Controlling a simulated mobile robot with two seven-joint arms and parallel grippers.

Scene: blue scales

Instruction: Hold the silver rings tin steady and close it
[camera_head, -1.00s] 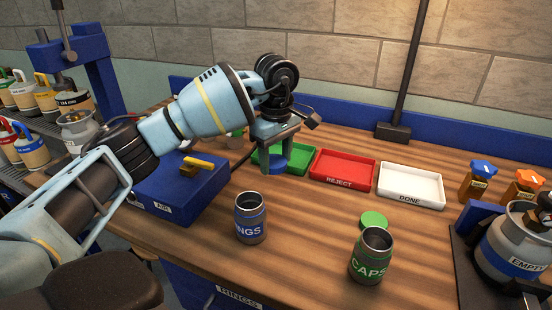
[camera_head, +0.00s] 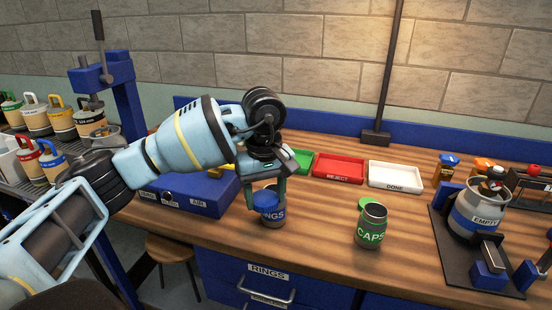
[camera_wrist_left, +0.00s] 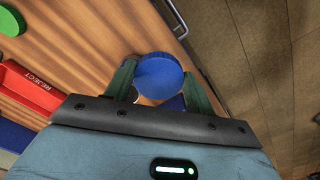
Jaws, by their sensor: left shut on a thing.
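The silver rings tin (camera_head: 274,217), with a blue RINGS label, stands upright on the wooden bench. My left gripper (camera_head: 267,194) is shut on a round blue lid (camera_head: 266,204), at the upper part of the tin. The lid looks tilted and covers part of the tin's mouth and label; I cannot tell whether it touches the tin. In the left wrist view the blue lid (camera_wrist_left: 160,76) sits between the fingers and hides most of the tin below. My right gripper is not in view.
An open CAPS tin (camera_head: 370,228) stands to the right, a green lid (camera_head: 365,203) behind it. Red REJECT (camera_head: 338,169) and white DONE (camera_head: 396,175) trays lie further back. A blue box (camera_head: 190,195) is left, and an EMPTY canister (camera_head: 478,215) in a stand is right.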

